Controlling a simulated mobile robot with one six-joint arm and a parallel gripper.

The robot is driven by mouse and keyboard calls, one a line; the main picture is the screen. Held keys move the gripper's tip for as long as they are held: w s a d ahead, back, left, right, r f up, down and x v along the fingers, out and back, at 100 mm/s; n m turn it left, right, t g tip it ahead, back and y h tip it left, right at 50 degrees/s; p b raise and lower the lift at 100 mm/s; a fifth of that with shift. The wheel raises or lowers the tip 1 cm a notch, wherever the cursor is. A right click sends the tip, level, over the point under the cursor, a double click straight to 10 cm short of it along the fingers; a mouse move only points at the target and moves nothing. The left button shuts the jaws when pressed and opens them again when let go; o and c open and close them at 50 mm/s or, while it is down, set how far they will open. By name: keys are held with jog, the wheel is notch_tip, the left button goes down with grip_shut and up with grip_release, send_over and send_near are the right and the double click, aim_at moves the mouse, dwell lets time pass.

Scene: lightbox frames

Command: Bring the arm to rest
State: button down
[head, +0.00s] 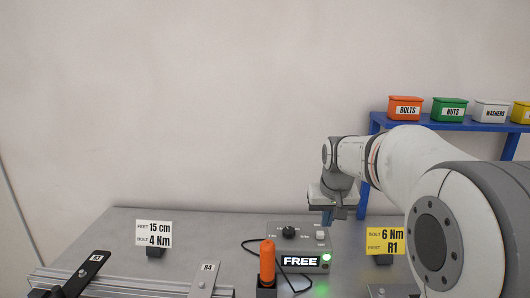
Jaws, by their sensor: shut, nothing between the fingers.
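My arm reaches in from the right of the head view, and my gripper (327,217) hangs at its end, pointing down. The gripper is shut and empty, with its blue-tipped fingers close together. It appears above or just in front of a grey control box (300,245); the exact gap cannot be told. The box has a black knob, a display reading FREE and a lit green light.
An orange-handled tool (267,262) stands upright in a black holder. Metal rails (130,284) lie at the front left. A white sign (154,234) and a yellow sign (385,241) stand on the grey table (210,228). A blue shelf (450,122) holds labelled bins.

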jog(key=s+a+f, duration=0.1)
jog(key=s+f, duration=0.2)
jog(key=s, duration=0.9)
jog(key=s+f, duration=0.3)
jog(key=s, duration=1)
jog(key=shift+a+f+g, duration=0.35)
jog(key=shift+a+g, duration=0.05)
